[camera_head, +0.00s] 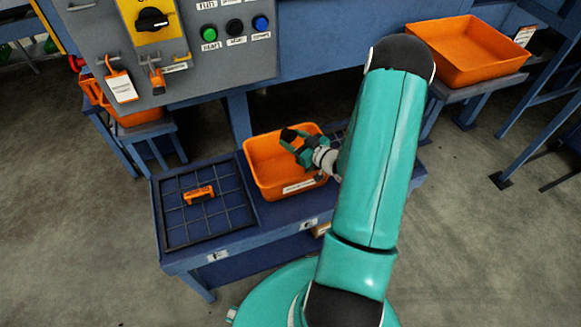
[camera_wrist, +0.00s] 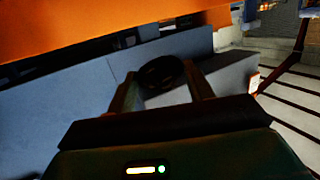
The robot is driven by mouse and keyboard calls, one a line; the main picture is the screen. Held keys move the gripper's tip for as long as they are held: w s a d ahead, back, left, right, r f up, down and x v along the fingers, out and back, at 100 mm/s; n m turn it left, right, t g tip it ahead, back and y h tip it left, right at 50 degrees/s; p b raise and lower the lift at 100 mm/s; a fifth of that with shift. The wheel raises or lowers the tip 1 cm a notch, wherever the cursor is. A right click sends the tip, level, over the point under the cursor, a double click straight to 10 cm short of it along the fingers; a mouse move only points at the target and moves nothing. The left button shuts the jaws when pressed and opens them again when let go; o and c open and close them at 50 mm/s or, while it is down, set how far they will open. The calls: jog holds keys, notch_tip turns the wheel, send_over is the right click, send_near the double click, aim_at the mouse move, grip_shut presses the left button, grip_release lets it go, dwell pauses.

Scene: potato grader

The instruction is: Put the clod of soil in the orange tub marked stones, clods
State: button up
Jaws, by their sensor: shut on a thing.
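An orange tub (camera_head: 262,180) with a pale label on its front stands on the blue bench. The label is too small to read. My gripper (camera_head: 295,143) shows in front of the tub's opening in the head view, and its height above the tub is hard to judge. It is shut on a dark brown lump, the clod of soil (camera_head: 287,134). In the wrist view the clod (camera_wrist: 160,72) sits between the two fingers of my gripper (camera_wrist: 165,88), dark and rounded. An orange surface fills the top left of the wrist view.
A blue bench (camera_head: 243,239) carries a dark grid tray (camera_head: 222,217) with a small orange device (camera_head: 198,195) on it, left of the tub. A control panel (camera_head: 215,65) rises behind. Another orange tub (camera_head: 470,50) stands on a stand at upper right.

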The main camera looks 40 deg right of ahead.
jog(key=o, duration=1.1)
jog(key=v, duration=1.4)
